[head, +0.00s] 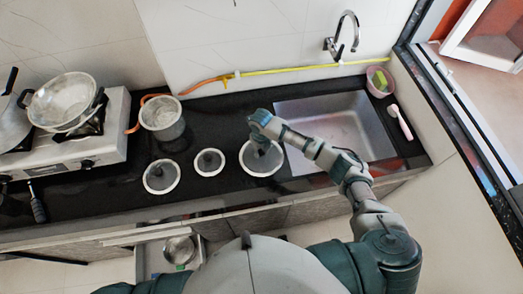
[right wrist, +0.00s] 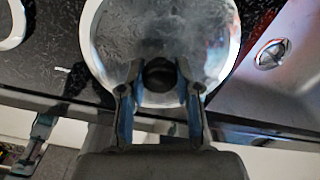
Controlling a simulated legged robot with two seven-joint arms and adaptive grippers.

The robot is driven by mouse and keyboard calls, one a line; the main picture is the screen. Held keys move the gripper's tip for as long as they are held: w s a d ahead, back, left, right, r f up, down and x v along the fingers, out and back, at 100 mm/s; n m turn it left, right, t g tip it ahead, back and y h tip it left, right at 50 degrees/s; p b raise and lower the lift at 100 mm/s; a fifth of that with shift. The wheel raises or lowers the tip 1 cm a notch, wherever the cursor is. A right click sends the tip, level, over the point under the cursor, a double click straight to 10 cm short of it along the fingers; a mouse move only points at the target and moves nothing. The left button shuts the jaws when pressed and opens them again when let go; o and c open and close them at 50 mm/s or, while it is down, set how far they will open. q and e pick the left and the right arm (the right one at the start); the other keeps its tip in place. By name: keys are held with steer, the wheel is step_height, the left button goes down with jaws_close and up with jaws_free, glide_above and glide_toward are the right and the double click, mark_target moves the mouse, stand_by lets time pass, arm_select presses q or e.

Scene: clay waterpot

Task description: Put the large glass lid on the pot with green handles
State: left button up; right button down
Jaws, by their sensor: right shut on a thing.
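The large glass lid (head: 250,165), with a pale rim, lies on the black counter just left of the sink. It fills the upper middle of the right wrist view (right wrist: 180,40). My right gripper (head: 263,148) is above this lid. In the right wrist view the fingers of my right gripper (right wrist: 160,82) are shut on its dark knob. A grey metal pot (head: 162,118) stands at the back of the counter, left of the lid. I cannot make out green handles on it. My left gripper is out of view.
Two smaller lids, a left one (head: 150,183) and a middle one (head: 203,171), lie left of the held lid. The sink (head: 345,120) is to the right. A stove (head: 105,150) with a metal pan (head: 62,100) stands left. A yellow hose (head: 290,68) runs behind.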

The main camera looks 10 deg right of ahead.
mark_target(260, 152)
steer(key=shift+a, duration=0.1)
steer(key=shift+f, duration=0.1)
steer(key=c, duration=0.8)
jaws_free()
steer(key=shift+f, duration=0.1)
steer(key=shift+f+b, duration=0.1)
steer(key=shift+b, duration=0.3)
step_height(260, 152, up, 18)
steer(key=shift+a+f+b, duration=0.15)
steer(key=shift+f+b, duration=0.1)
steer(key=shift+b, duration=0.2)
steer(key=shift+s, duration=0.15)
